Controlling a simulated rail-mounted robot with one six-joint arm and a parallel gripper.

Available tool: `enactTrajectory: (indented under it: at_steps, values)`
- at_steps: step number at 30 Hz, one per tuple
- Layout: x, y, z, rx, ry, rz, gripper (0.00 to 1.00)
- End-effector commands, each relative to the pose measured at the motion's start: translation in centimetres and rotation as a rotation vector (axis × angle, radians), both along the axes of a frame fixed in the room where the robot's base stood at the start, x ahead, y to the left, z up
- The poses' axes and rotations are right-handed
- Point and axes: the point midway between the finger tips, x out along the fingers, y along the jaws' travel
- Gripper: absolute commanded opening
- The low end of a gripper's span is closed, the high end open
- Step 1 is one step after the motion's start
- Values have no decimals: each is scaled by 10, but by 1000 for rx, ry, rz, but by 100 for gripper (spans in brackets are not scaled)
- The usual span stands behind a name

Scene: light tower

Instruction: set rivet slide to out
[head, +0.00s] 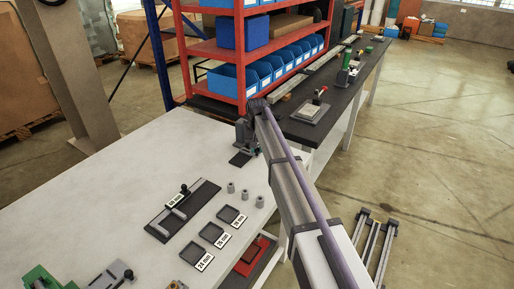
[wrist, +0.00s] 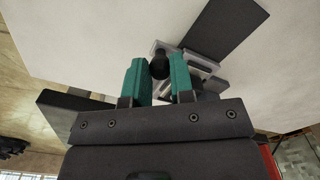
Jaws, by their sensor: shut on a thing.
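In the wrist view, the two teal fingers of my gripper (wrist: 160,72) are shut on a black knob (wrist: 159,62), one finger on each side. Behind the knob is a grey metal slide fixture (wrist: 205,72), partly hidden by the right finger and the gripper body. A dark flat plate (wrist: 226,26) extends from it over the white table. In the head view, my arm reaches to the fixture at the far right corner of the table, where its dark plate (head: 240,159) shows. My gripper is mostly hidden there, and the slide's setting cannot be read.
The white table (head: 120,170) also holds a dark tray with a black-knobbed bar (head: 184,188), labelled shallow trays (head: 211,233) and three small grey cylinders (head: 231,187). A red shelf with blue bins (head: 232,81) and a dark bench (head: 290,128) stand close behind my gripper.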

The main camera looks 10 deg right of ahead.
Motion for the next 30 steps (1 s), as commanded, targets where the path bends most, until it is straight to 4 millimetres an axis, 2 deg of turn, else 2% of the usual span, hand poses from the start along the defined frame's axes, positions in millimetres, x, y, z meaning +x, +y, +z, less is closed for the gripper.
enactTrajectory:
  at_steps: [8,18,27,28,30]
  values:
    - [-6,4,0,0,0,1,0]
    - [-56,43,0,0,0,2,0]
    - [-60,47,0,1,4,1,0]
    - [-60,47,0,1,4,1,23]
    - [-60,47,0,1,4,1,30]
